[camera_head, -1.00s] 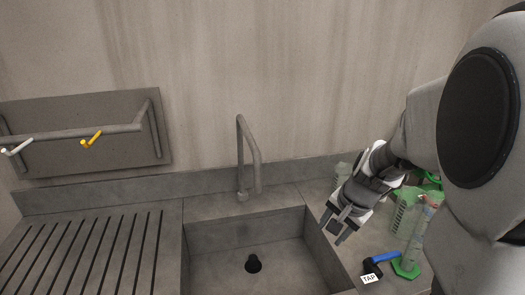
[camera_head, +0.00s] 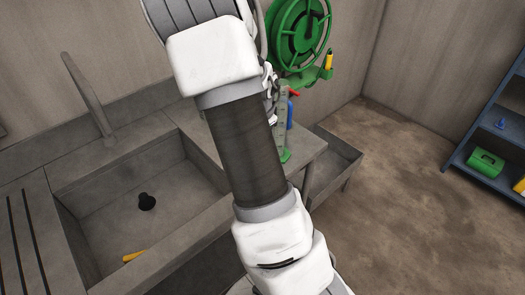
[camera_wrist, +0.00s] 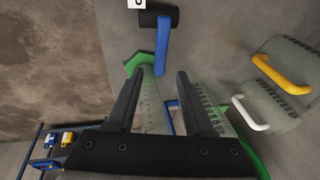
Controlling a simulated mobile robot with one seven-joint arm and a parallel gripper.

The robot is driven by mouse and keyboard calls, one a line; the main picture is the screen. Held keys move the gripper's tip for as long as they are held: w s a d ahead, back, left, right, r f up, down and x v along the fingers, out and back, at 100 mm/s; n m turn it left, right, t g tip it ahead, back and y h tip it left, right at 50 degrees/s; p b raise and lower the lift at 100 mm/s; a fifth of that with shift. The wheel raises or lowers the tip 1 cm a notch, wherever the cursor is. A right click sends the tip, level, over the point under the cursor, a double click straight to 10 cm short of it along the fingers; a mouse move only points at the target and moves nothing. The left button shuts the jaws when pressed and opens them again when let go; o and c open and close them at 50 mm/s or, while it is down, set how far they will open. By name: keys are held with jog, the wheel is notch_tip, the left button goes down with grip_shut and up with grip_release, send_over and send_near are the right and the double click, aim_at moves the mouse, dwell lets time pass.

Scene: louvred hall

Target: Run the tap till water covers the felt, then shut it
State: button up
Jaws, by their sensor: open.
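In the wrist view my gripper (camera_wrist: 165,76) is open, its two dark fingers apart. The tap control shows just beyond the fingertips: a black body (camera_wrist: 158,19) with a blue lever (camera_wrist: 162,42) pointing back toward the gap between them. I cannot tell whether the lever touches a finger. In the head view my arm hides the gripper and the tap control. The grey spout (camera_head: 88,98) stands over the sink (camera_head: 105,218). A dark round spot at the drain (camera_head: 147,201) shows in the basin. No water is visible, and I cannot make out the felt.
A clear cylinder (camera_wrist: 149,112) on a green foot stands close by the left finger. Clear jugs with yellow (camera_wrist: 282,74) and white (camera_wrist: 250,113) handles stand at right. A yellow object (camera_head: 132,257) lies in the sink. A green hose reel (camera_head: 298,35) hangs behind.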

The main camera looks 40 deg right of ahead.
jog(key=b+x, duration=0.5)
jog(key=x, duration=0.2)
jog(key=shift+f, duration=0.3)
grip_shut()
dwell(1.4)
